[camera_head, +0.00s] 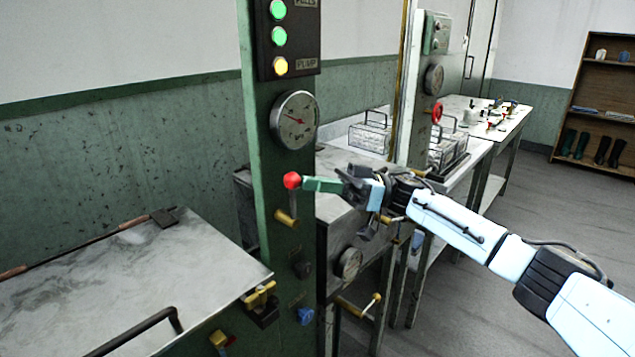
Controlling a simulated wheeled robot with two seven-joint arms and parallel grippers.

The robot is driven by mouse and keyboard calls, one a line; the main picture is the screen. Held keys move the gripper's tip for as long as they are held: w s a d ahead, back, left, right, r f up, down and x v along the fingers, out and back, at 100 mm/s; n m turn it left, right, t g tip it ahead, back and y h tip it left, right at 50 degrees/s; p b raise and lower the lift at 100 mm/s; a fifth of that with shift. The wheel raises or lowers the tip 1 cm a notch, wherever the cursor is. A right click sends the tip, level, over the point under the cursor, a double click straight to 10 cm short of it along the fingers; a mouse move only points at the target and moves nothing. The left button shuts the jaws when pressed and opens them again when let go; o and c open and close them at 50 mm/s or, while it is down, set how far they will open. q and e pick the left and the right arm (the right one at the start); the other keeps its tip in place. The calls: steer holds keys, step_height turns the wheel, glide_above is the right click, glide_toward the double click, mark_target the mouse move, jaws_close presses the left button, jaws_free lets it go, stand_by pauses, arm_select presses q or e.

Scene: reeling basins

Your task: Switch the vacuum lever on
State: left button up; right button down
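The vacuum lever seems to be the one with the red ball knob (291,181) on the green post, below the round gauge (294,120). My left gripper is not in view.
A lamp panel (265,52) with two green lights and a yellow one tops the post. Brass-handled valves (262,294) sit lower down. A metal basin cover (120,270) lies at left. Wire racks (370,134) stand on benches behind. Open floor lies at right.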

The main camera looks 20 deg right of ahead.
steer(key=shift+a, duration=0.1)
